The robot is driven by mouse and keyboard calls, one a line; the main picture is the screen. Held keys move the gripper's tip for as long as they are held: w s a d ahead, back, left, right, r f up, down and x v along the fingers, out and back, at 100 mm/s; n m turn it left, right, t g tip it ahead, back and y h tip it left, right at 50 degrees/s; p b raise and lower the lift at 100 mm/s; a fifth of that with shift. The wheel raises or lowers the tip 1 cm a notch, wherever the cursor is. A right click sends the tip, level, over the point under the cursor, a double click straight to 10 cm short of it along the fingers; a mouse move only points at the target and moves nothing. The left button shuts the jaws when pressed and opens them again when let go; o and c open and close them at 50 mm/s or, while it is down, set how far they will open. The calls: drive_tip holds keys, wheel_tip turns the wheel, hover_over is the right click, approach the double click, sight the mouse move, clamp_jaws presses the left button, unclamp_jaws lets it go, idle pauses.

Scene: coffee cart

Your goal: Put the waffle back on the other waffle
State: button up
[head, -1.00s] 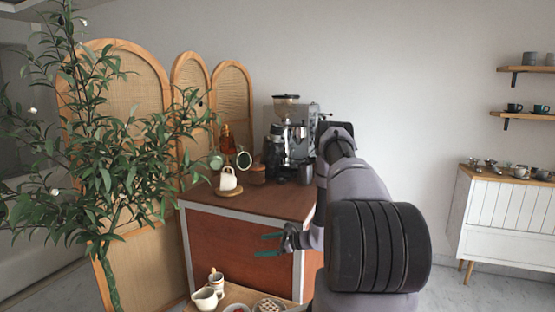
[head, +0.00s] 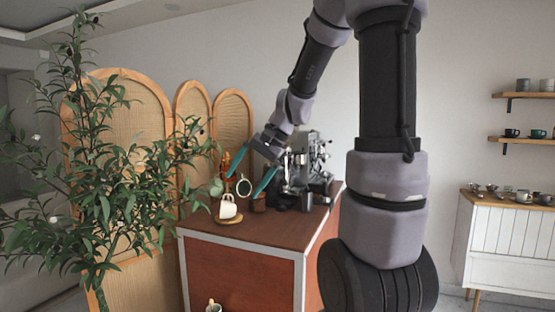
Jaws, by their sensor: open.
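No waffle can be made out in the head view now. My gripper (head: 243,187) is raised above the far left part of the wooden cart (head: 255,232), pointing down. Its two teal fingers are spread wide apart and I see nothing between them that it holds. A round green-rimmed item shows between or behind the fingers. I cannot tell how far the fingertips are from it.
A white mug (head: 228,206) stands on a round wooden board (head: 229,219), close below my gripper. The coffee machine (head: 307,160) stands at the back right of the cart. A leafy plant (head: 100,170) and a folding screen (head: 233,125) are on the left.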

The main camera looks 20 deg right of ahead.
drive_tip(key=s+d+r+n+t+h, duration=0.1)
drive_tip(key=s+r+n+t+h, duration=0.1)
drive_tip(key=s, duration=0.5)
drive_tip(key=s+d+r+n+t+h, duration=0.1)
drive_tip(key=s+r+t+h, duration=0.1)
drive_tip(key=s+r, duration=0.3)
drive_tip(key=shift+s+d+r+n, duration=0.15)
drive_tip(key=shift+s+d+n, duration=0.25)
drive_tip(key=shift+s, duration=1.05)
